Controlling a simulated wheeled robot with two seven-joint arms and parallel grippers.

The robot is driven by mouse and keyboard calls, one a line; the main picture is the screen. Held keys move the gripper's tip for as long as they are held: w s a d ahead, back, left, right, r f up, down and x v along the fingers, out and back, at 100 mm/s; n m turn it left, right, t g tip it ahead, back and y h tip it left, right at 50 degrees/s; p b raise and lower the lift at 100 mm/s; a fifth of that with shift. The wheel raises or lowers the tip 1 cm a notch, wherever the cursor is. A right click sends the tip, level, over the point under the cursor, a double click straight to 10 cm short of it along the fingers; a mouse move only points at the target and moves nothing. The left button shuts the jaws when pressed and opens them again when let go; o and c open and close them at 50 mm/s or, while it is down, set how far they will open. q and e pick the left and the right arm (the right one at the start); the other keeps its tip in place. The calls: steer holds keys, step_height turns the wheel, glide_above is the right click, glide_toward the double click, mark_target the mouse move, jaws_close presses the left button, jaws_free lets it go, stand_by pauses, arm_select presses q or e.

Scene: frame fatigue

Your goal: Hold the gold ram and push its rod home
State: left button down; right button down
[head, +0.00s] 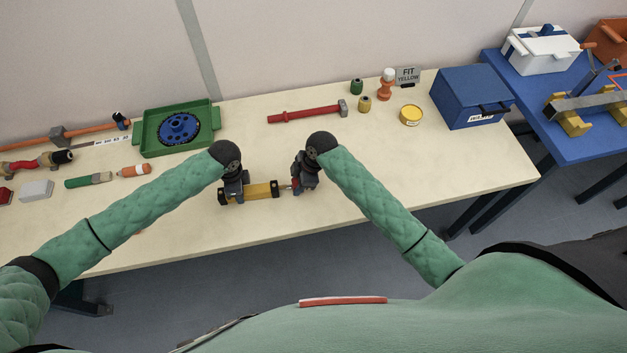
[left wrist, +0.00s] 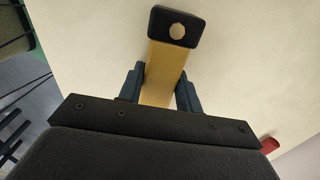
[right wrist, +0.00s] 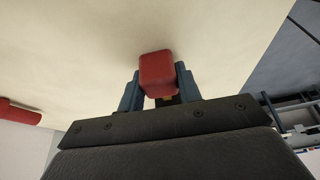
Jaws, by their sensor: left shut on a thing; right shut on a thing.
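The gold ram (head: 262,191) lies near the front edge of the bench, with a black end block at its left end and a short stretch of rod (head: 285,187) showing at its right. My left gripper (head: 236,194) is shut on the ram's gold body. In the left wrist view the gold body (left wrist: 163,72) sits between the fingers, and the black end block (left wrist: 173,27) has a round hole. My right gripper (head: 298,186) is at the rod end. In the right wrist view it is shut on a red block-shaped piece (right wrist: 157,74). How far the rod is in is hard to tell.
A red hammer (head: 306,113) lies behind the grippers. A green tray (head: 150,140) with a blue disc stands at back left. A blue box (head: 470,98), a yellow tin (head: 411,115) and small bottles are at back right.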

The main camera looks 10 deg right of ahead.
mark_target(287, 186)
arm_select(q)
steer(key=shift+s+d+f, duration=0.1)
steer(key=shift+s+d, duration=0.05)
arm_select(e)
steer(key=shift+a, duration=1.65)
steer(key=c, duration=1)
jaws_free()
steer(key=shift+w, duration=0.1)
steer(key=shift+o, duration=0.2)
steer(key=shift+d+r, duration=0.15)
steer(key=shift+r, duration=0.05)
arm_select(q)
steer(key=shift+a, duration=0.2)
arm_select(e)
steer(key=v, duration=1.1)
steer(key=shift+r, duration=0.2)
steer(key=shift+d, duration=0.1)
